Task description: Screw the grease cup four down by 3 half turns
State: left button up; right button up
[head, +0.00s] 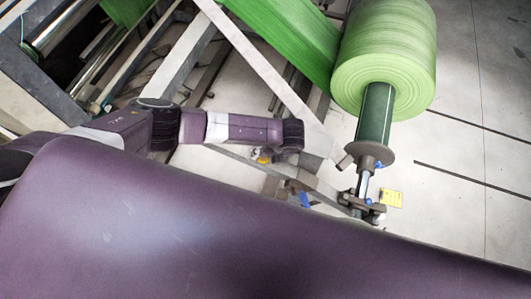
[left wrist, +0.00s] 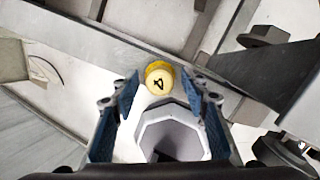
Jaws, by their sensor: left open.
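The grease cup four (left wrist: 158,80) has a round pale yellow cap with a dark "4" on it and a brighter yellow rim. In the left wrist view it sits by a grey beam, just beyond and between the fingertips. My left gripper (left wrist: 162,89) is open, with its blue-padded fingers on either side of the line to the cup. I see a gap to each side of the cap and no contact. In the head view my left arm reaches to the machine frame, and its fingers cannot be made out. My right gripper is in neither view.
A pale eight-sided part (left wrist: 175,133) shows between the fingers. Grey frame beams (left wrist: 85,45) cross around the cup, with a dark bolt head (left wrist: 263,36) at upper right. In the head view a green roll (head: 385,60) hangs on a shaft. Open floor (head: 470,110) lies to its right.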

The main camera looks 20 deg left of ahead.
pick_arm(q)
jog(key=v, duration=1.2)
